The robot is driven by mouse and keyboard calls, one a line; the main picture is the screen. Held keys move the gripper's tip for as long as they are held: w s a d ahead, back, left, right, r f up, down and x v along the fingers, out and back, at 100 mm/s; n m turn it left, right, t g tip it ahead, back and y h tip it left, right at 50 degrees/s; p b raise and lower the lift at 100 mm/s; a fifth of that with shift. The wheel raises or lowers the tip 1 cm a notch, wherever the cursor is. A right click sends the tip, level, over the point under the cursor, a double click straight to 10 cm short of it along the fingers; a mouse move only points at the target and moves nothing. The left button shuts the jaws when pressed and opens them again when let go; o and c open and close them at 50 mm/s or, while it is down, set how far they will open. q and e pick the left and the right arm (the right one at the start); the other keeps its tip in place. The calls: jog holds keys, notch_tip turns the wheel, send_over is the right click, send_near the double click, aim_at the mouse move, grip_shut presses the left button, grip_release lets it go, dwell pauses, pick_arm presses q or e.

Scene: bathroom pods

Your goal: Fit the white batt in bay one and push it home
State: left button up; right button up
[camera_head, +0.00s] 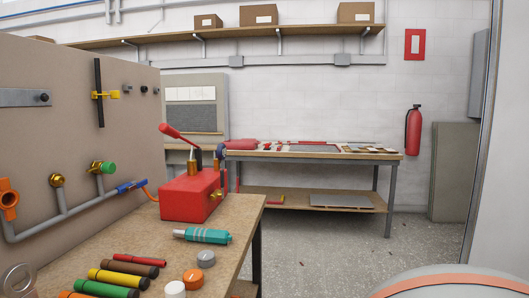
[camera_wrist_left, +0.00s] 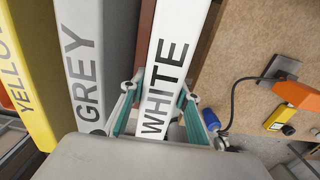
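The white batt (camera_wrist_left: 165,85), a long white slab marked WHITE, runs up the middle of the left wrist view. My left gripper (camera_wrist_left: 160,90) has its teal fingers on both sides of it, with the tips against its edges. The batt's lower end is hidden by the gripper body. A grey batt (camera_wrist_left: 88,65) and a yellow batt (camera_wrist_left: 25,80) stand side by side to its left. A brown strip (camera_wrist_left: 143,35) shows between grey and white. Neither gripper is in the head view. Bay one cannot be made out in either view.
A wooden surface (camera_wrist_left: 235,70) with an orange tool (camera_wrist_left: 296,93) and a yellow block (camera_wrist_left: 280,119) lies right of the batts. The head view shows a bench with a red pump box (camera_head: 190,196), coloured tubes (camera_head: 108,278) and a pipe panel (camera_head: 80,130). Floor (camera_head: 320,240) beyond is mostly clear.

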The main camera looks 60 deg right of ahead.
pick_arm(q)
jog(key=shift+r+p, duration=1.25)
jog(key=shift+r, duration=2.3)
pick_arm(e)
jog(key=shift+t, duration=0.5)
jog(key=shift+w+r, duration=0.4)
jog(key=shift+r, duration=0.4)
jog(key=shift+w+r, duration=0.35)
jog(key=shift+r, duration=0.5)
jog(key=shift+w+r, duration=0.4)
jog(key=shift+r, duration=0.4)
